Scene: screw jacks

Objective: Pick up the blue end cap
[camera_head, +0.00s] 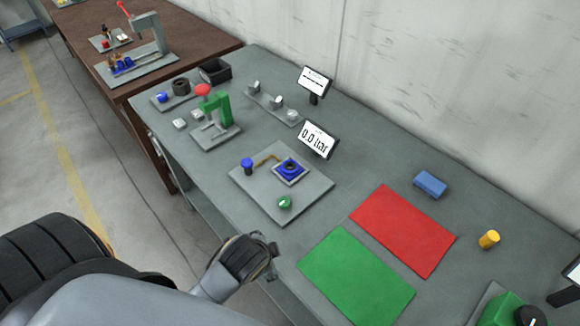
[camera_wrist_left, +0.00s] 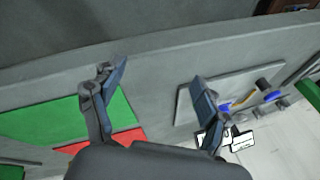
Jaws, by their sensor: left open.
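Several blue parts show in the head view, and I cannot tell for certain which is the end cap. A small blue piece (camera_head: 162,97) sits on a tray at the back left. A blue knob-like part (camera_head: 247,163) and a blue ring-shaped part (camera_head: 290,168) are on the grey plate in the middle. A blue block (camera_head: 430,184) lies at the right, behind the red mat. My left gripper (camera_wrist_left: 158,100) is open, with nothing between its fingers. In the head view its arm is by the table's front edge, in front of the plate. My right gripper is not in view.
The grey plate (camera_head: 312,188) carries a green knob (camera_head: 285,202). Green (camera_head: 357,278) and red (camera_head: 404,230) mats lie to its right. A yellow cylinder (camera_head: 489,239), a display (camera_head: 317,139) and a green press (camera_head: 222,108) stand on the table.

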